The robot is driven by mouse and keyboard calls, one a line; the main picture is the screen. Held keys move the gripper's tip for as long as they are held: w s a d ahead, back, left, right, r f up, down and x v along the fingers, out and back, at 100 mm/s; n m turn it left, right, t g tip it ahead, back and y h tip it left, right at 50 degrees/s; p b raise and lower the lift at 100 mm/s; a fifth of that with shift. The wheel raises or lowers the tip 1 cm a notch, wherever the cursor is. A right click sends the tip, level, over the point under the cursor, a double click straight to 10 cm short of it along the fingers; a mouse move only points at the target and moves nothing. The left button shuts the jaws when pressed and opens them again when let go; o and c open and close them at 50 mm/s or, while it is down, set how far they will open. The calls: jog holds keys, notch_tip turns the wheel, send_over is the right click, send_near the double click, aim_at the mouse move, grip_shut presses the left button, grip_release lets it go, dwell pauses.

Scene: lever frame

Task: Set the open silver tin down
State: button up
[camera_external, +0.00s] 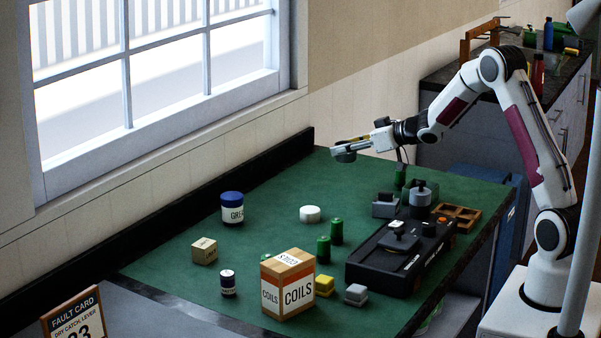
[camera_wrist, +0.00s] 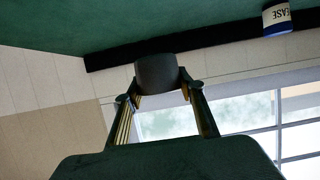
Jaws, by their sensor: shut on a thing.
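My gripper (camera_external: 352,146) is shut on a short round tin (camera_external: 345,156), held out over the back of the green bench top, clear of the surface. In the wrist view, the fingers of my gripper (camera_wrist: 160,82) close on both sides of the tin (camera_wrist: 157,72). It looks dark grey there, in shade. Its open mouth cannot be made out in either view.
A blue-lidded jar (camera_external: 232,207), a white round piece (camera_external: 310,214) and a wooden block (camera_external: 204,251) stand on the green bench top (camera_external: 275,185). A COILS box (camera_external: 288,284), green cylinders (camera_external: 337,231) and a black lever device (camera_external: 393,260) stand nearer. Bench below the tin looks clear.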

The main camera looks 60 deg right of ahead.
jog(key=w+a+n+g+y, duration=0.1)
jog(key=w+a+n+y, duration=0.25)
jog(key=a, duration=0.85)
jog(key=w+a+n+g+y, duration=0.1)
jog(key=w+a+n+y, duration=0.25)
jog(key=a, duration=0.75)
jog(key=s+a+n+g+y, duration=0.2)
jog(key=s+a+n+g, duration=0.1)
jog(key=a, duration=0.5)
jog(key=s+a+n+g+y, duration=0.3)
jog(key=s+a, duration=0.1)
jog(key=a, duration=0.4)
jog(key=shift+s+a+r+n+g, duration=0.15)
jog(key=shift+a+n+g, duration=0.05)
jog(key=shift+n+g, duration=0.1)
jog(key=shift+y, duration=0.3)
jog(key=shift+f, duration=3.15)
jog(key=shift+f, duration=1.85)
